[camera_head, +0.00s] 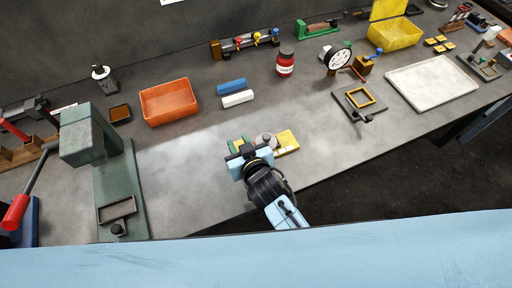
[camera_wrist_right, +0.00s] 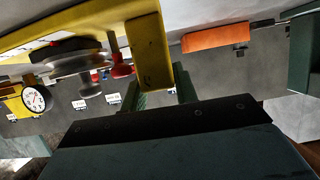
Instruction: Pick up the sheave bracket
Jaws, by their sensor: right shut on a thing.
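The sheave bracket (camera_head: 287,141) is a yellow piece with a grey round sheave, at the bench's front middle in the head view. My right gripper (camera_head: 242,145) is at its left end. In the right wrist view, the green fingers of my right gripper (camera_wrist_right: 160,97) are shut on a yellow arm of the bracket (camera_wrist_right: 149,50). The grey sheave (camera_wrist_right: 72,62) and a red knob-like part show beside that arm. The gripper hides part of the bracket in the head view. I cannot tell whether the bracket touches the bench. My left gripper is not in view.
A green press (camera_head: 110,165) stands at left, with an orange bin (camera_head: 168,102) behind. Blue and white blocks (camera_head: 234,92) and a red jar (camera_head: 286,63) lie farther back. A clamp fixture (camera_head: 360,100) and a pale tray (camera_head: 432,84) are at right. Bench around the bracket is clear.

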